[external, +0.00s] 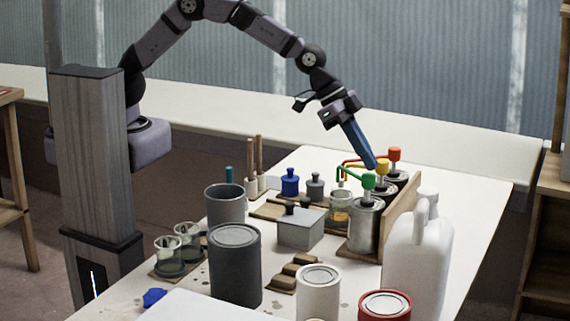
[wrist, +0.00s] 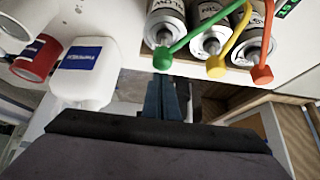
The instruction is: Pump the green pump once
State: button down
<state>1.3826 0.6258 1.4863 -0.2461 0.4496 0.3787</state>
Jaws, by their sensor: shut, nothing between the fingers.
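The green pump (external: 369,181) is a green head with a bent spout on a grey metal can, at the near end of a row of three pumps. Its head also shows in the wrist view (wrist: 162,57). My gripper (external: 371,164) is shut and empty, pointing down, with its blue fingertips just above the green head. In the wrist view the fingertips (wrist: 163,78) appear right beside the green head. I cannot tell whether they touch it. A glass jar (external: 340,207) stands under the green spout.
The yellow pump (external: 382,167) and red pump (external: 394,154) stand just behind the green one. A wooden board (external: 400,212) runs beside the cans. A white jug (external: 418,248), a grey box (external: 300,230) and several cans crowd the near table. The table's far right corner is clear.

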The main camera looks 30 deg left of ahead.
aim_at(367, 174)
jog(key=shift+f, duration=0.15)
dwell(0.5)
jog(key=shift+a+f+b, duration=0.1)
jog(key=shift+f+b, duration=1.45)
jog(key=shift+f, duration=0.25)
jog(key=shift+r, duration=0.25)
jog(key=shift+r+p, duration=1.3)
jog(key=shift+r, duration=0.35)
jog(key=shift+r+p, duration=1.05)
jog(key=shift+r, duration=0.5)
